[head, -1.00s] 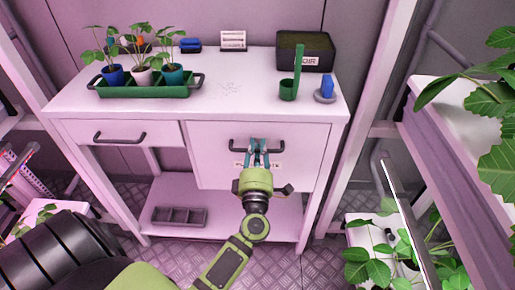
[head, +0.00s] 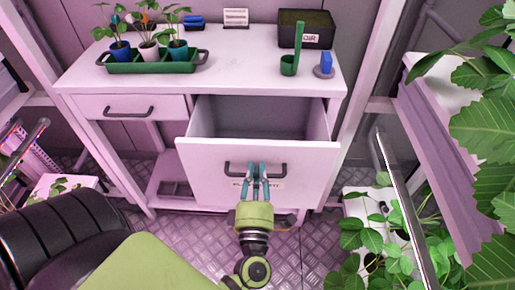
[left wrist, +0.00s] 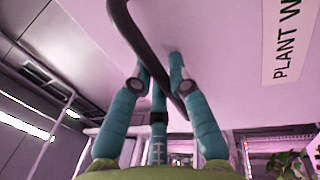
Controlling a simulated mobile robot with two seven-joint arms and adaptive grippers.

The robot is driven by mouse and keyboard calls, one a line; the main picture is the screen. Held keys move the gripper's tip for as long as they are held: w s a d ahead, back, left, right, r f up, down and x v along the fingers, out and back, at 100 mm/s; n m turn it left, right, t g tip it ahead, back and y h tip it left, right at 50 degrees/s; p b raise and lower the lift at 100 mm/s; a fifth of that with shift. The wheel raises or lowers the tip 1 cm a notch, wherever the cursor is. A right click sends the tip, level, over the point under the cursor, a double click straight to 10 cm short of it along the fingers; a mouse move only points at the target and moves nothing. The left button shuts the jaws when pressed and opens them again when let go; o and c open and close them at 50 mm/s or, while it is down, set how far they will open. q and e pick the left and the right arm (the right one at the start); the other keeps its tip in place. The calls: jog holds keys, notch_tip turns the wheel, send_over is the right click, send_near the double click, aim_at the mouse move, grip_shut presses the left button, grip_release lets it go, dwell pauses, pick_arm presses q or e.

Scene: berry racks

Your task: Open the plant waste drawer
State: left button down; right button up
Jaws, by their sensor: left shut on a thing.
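The plant waste drawer (head: 210,181) is the large right-hand drawer of the white bench. It is pulled out, and its empty-looking inside shows. Its dark bar handle (head: 232,170) is on the front, and it shows large in the left wrist view (left wrist: 150,50). My left gripper (head: 257,170) is shut on this handle, with its teal fingers on either side of the bar. The label (left wrist: 287,45) reading "PLANT W" shows in the left wrist view; in the head view the fingers partly cover it. My right gripper is not in view.
On the bench top (head: 235,72) stand a green tray (head: 150,68) with potted plants, a soil box (head: 318,42), a green cup (head: 289,66) and a blue-handled item (head: 325,64). A smaller drawer (head: 90,108) at the left is shut. Leafy plants (head: 380,235) crowd the right side.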

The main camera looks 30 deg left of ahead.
pick_arm(q)
jog(key=v, duration=0.3)
jog(key=shift+s+d+r, duration=0.25)
jog(key=shift+s+r, duration=0.05)
jog(key=shift+s, duration=0.05)
jog(key=c, duration=1.4)
grip_release()
jog(key=shift+c, duration=0.2)
jog(key=v, duration=1.2)
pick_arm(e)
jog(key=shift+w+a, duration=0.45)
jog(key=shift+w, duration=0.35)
pick_arm(q)
jog(key=shift+d+r, duration=0.1)
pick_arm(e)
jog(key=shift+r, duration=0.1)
